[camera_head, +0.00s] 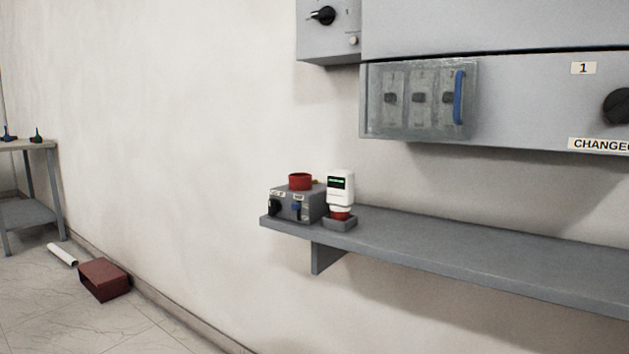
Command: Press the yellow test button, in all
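A grey control box (298,205) sits at the left end of the wall shelf. It has a red round part (300,181) on top and dark and blue knobs on its front. A small yellow piece (316,182) shows on top, right of the red part, partly hidden behind it. I cannot tell whether it is the test button. My gripper is not in view.
The grey shelf (450,249) runs right along the wall and is bare there. Above it hang a grey cabinet (520,110) with a blue-handled clear cover and another panel (328,30). A table (30,148), a dark red box (104,280) and a white cylinder (62,254) are at left.

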